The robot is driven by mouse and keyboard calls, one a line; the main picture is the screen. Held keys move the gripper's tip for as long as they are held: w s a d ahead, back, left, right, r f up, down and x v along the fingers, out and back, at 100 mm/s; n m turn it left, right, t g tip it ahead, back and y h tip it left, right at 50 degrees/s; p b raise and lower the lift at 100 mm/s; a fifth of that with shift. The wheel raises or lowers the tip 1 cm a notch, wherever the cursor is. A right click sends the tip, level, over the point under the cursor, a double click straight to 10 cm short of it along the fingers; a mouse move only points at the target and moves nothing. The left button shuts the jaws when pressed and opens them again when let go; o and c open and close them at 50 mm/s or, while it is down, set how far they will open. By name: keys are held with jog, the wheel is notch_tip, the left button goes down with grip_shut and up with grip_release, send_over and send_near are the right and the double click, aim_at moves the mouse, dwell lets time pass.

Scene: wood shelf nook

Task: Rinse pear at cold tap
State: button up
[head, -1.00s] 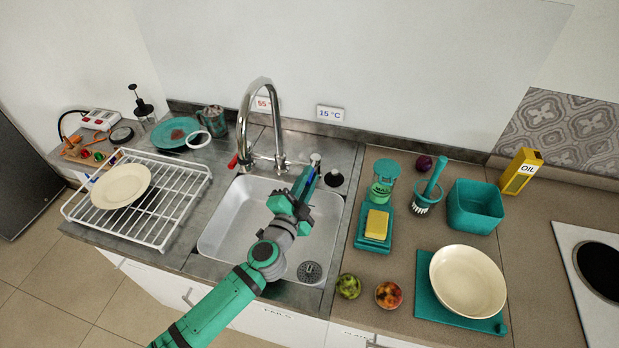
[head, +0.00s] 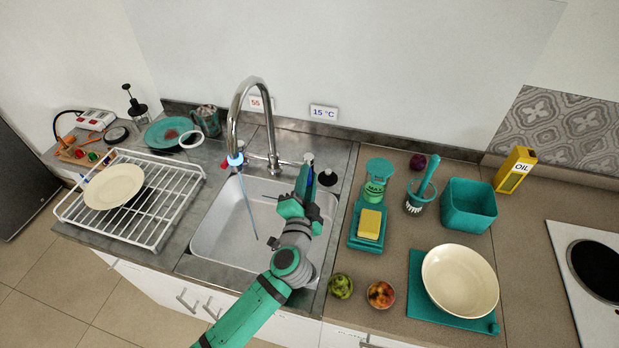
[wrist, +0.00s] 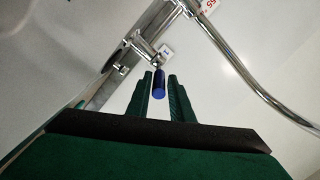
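A green mottled fruit (head: 341,286), perhaps the pear, lies on the counter right of the sink. A red-orange fruit (head: 381,294) lies beside it. The steel tap (head: 234,112) arches over the sink (head: 225,225). My gripper (head: 306,180) is over the sink's back right, near the 15 °C label (head: 323,112). In the wrist view, my gripper's fingers (wrist: 161,82) stand apart with a blue tap lever (wrist: 159,84) between them. Small gaps seem to show beside the lever.
A dish rack with a plate (head: 114,187) stands left. The front counter strip holds the fruits.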

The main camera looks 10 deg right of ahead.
jog(key=shift+o, duration=0.7)
jog(key=shift+s, duration=0.1)
jog(key=v, duration=1)
jog(key=shift+s+a, duration=0.15)
jog(key=shift+s, duration=0.15)
jog(key=shift+w, duration=0.1)
jog(key=shift+w, duration=0.1)
